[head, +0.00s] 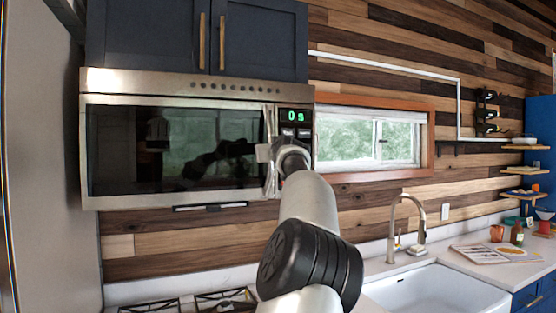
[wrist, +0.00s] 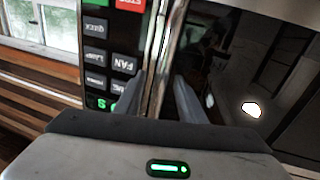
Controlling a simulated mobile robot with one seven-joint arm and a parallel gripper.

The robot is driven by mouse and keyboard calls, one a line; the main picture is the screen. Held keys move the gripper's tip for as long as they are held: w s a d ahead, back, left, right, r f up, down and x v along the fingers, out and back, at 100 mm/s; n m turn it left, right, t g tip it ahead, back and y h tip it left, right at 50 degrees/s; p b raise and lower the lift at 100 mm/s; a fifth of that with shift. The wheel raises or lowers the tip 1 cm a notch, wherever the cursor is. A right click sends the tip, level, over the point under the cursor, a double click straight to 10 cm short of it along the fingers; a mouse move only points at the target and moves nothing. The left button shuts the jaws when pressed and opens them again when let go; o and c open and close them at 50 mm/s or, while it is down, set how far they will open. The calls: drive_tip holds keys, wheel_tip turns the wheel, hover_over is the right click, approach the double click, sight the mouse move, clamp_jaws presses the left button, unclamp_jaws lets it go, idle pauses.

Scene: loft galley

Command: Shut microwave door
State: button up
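The microwave (head: 185,86) is silver with a dark glass door (head: 170,150) and hangs below the dark blue cabinets. In the head view the door looks flush with the front, or nearly so; a small gap cannot be ruled out. My gripper (head: 268,160) is at the door's right edge, by the handle (head: 270,120), and partly hides it. In the wrist view my gripper (wrist: 158,95) has its two fingers apart, one on each side of the shiny handle (wrist: 156,60). The control panel (wrist: 97,55) is left of the handle there, its lettering upside down.
Blue cabinets (head: 150,35) are above the microwave. A window (head: 370,138) is to its right, with a sink (head: 435,290) and tap (head: 392,220) below. Stove grates (head: 225,300) are under it. The space before the door is clear apart from my arm.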

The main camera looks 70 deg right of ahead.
drive_tip(key=b+v, duration=0.9)
drive_tip(key=v, duration=0.5)
drive_tip(key=shift+a, duration=0.4)
